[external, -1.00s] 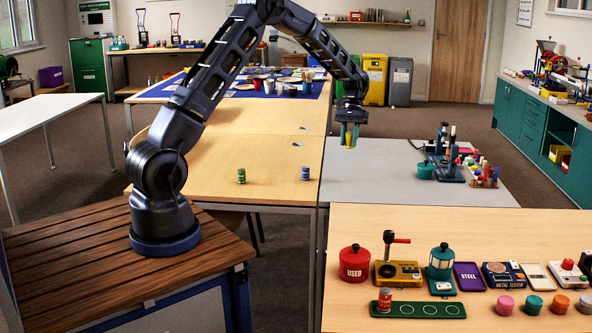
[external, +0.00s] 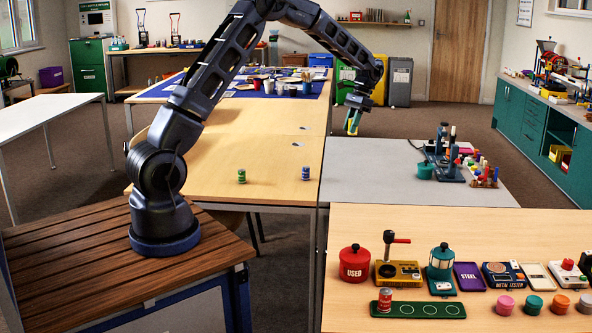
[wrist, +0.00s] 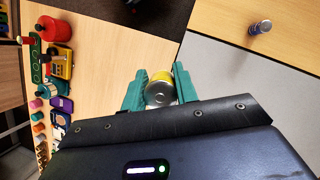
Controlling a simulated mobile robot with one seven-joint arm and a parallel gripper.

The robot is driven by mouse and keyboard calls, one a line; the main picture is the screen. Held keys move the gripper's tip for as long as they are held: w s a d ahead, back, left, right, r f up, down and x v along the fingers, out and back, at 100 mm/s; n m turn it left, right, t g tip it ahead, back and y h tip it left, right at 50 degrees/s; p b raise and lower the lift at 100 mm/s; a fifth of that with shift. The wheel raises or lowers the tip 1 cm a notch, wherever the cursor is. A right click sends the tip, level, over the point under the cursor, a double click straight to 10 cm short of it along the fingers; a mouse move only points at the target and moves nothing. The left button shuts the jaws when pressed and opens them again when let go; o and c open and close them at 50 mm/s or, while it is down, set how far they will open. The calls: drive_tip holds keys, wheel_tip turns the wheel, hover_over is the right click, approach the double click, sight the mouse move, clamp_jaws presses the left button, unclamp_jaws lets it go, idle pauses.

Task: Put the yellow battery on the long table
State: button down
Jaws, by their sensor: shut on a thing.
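The yellow battery (wrist: 159,91) is between the two green fingers of my gripper (wrist: 160,92) in the wrist view, with its round silver end facing the camera. In the external view my gripper (external: 353,122) is tilted, in the air above the far part of the grey table. A little yellow shows at its fingers there; most of the battery is hidden. The long wooden table (external: 225,190) lies to the left of my gripper. A green battery (external: 241,176) and a blue battery (external: 305,174) stand upright near its front edge.
The grey table (external: 370,180) adjoins the wooden table and has a rack of tools (external: 446,160) at its right. The front table (external: 465,228) holds a red pot (external: 355,262), testers and a green tray (external: 418,310). The wooden table's middle is clear.

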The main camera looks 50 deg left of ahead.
drive_tip(key=s+d+m+y, duration=0.1)
drive_tip(key=s+d, duration=0.1)
drive_tip(key=d, duration=1.4)
drive_tip(key=s+d+m, duration=0.1)
drive_tip(key=s+d, duration=0.1)
drive_tip(key=d, duration=1.4)
drive_tip(key=s+d+m+t, duration=0.1)
drive_tip(key=s+d, duration=0.9)
drive_tip(key=d, duration=0.5)
drive_tip(key=s+d+m+t, duration=0.1)
drive_tip(key=s+d, duration=1)
drive_tip(key=d, duration=0.4)
drive_tip(key=shift+y, duration=0.4)
drive_tip(key=shift+w+f, duration=0.2)
drive_tip(key=shift+f, duration=12.7)
drive_tip(key=shift+f, duration=0.35)
drive_tip(key=c, duration=1)
unclamp_jaws()
